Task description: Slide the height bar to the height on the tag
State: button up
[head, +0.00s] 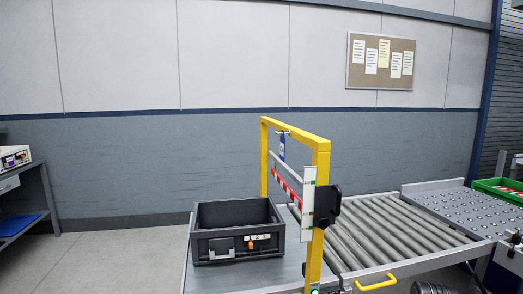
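A yellow gate frame (320,155) stands over the conveyor line. A red and white striped height bar (287,188) spans it below a plain grey rod (285,167). A white upright scale plate (308,190) with a small green mark is on the near post, beside a black block (327,205). A blue tag-like piece (282,147) hangs near the top of the gate. A dark grey crate (205,247) sits left of the gate, with a small white label (257,238) and an orange spot on its front. Writing is too small to read. My gripper is not in view.
A roller conveyor (385,235) runs right from the gate, with a yellow handle (376,284) on its near edge. A green bin (500,190) stands at the far right. A workbench (25,195) is at the left. Open floor (120,260) lies between bench and conveyor.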

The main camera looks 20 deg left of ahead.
aim_at(328, 198)
jog(key=k+j, duration=0.1)
jog(key=j, duration=0.3)
jog(key=k+j, duration=0.1)
jog(key=j, duration=0.25)
jog(key=k+j, duration=0.1)
jog(key=j, duration=0.3)
jog(key=k+j, duration=0.1)
jog(key=j, duration=0.65)
jog(key=k+z, duration=0.05)
